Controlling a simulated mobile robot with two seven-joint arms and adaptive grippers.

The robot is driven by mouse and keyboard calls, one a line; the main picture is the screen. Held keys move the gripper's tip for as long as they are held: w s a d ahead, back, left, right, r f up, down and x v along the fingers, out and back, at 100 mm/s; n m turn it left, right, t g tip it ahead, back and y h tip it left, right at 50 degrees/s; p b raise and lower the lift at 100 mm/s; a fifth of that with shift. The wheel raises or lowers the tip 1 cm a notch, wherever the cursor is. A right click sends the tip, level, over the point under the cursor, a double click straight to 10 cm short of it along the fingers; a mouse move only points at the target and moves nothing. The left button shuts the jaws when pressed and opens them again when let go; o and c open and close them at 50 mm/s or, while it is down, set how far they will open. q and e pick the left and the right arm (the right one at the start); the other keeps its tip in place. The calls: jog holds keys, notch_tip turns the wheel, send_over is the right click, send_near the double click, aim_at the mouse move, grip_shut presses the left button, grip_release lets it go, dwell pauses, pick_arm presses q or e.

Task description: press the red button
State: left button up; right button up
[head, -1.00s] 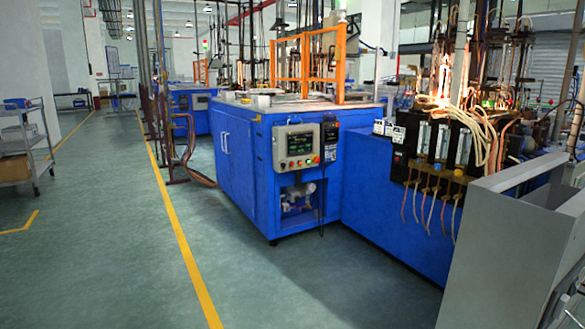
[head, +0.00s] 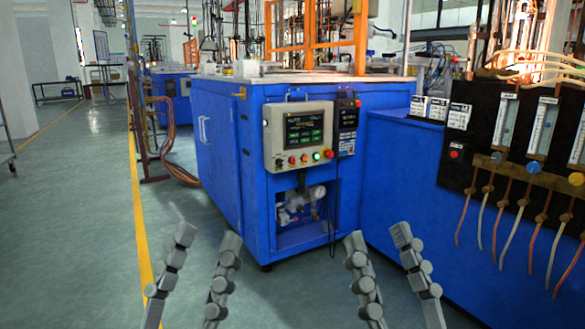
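A light grey control panel (head: 298,136) with a dark screen is mounted on the front of the blue machine cabinet. Along its lower edge is a row of small buttons. Another red button (head: 454,154) is on the black panel further right. My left gripper (head: 208,239) and my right gripper (head: 378,239) are both raised in the foreground, fingers spread, empty. Both are below and in front of the control panel, apart from it.
The blue cabinet (head: 225,175) stands ahead, with a lower blue cabinet (head: 395,190) joined at its right. Hoses (head: 520,205) hang from the black panel. Pipes and hoses stand left of the cabinet. The green floor (head: 70,230) at left is clear, with a yellow line.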

pick_arm(q)
jog(key=shift+w+f, duration=0.1)
dwell(0.3)
grip_shut()
jog(key=shift+w, duration=0.1)
dwell(1.3)
